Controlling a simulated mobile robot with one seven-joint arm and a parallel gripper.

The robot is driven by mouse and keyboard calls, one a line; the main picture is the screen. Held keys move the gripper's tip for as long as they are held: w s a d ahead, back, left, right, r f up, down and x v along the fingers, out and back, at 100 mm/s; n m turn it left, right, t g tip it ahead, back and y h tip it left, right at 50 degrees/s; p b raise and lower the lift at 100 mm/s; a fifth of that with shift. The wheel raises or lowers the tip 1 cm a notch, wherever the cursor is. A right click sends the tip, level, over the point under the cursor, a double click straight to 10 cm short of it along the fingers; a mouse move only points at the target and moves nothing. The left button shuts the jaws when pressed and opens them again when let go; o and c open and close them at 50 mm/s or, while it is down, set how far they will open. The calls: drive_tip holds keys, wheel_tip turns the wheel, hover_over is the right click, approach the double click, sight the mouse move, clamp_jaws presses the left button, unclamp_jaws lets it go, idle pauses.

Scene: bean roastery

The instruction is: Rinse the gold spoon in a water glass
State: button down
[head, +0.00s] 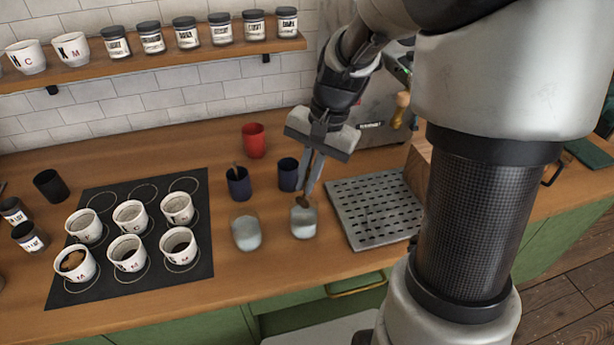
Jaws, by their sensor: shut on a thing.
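My gripper (310,183) points down over the wooden counter, shut on the gold spoon (304,200). The spoon hangs with its dark gold bowl at the mouth of the right water glass (303,224). I cannot tell whether the bowl is inside the glass or just above it. A second water glass (246,234) stands to its left. The spoon's handle is mostly hidden between the fingers.
Blue cups (238,186) (288,176) and a red cup (253,142) stand behind the glasses. A slotted metal tray (344,222) lies to the right. A black mat (88,292) with several cupping bowls (130,216) lies left. A jar shelf (160,60) is above.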

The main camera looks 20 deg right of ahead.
drive_tip(key=shift+d+b+x, duration=0.2)
drive_tip(key=shift+b+x, duration=0.4)
drive_tip(key=shift+x, duration=0.35)
drive_tip(key=shift+d+b+x, duration=0.2)
drive_tip(key=shift+b+x, duration=0.4)
drive_tip(key=shift+x, duration=0.3)
drive_tip(key=shift+d+b+x, duration=0.2)
drive_tip(key=shift+b+x, duration=0.4)
drive_tip(key=shift+x, duration=0.35)
drive_tip(key=shift+s, duration=0.1)
drive_tip(key=shift+r+p, duration=0.35)
drive_tip(key=shift+p, duration=0.05)
drive_tip(key=shift+f, duration=0.1)
drive_tip(key=shift+f, duration=0.35)
drive_tip(key=shift+r, duration=0.2)
drive_tip(key=shift+r, duration=0.25)
drive_tip(key=shift+f, duration=0.15)
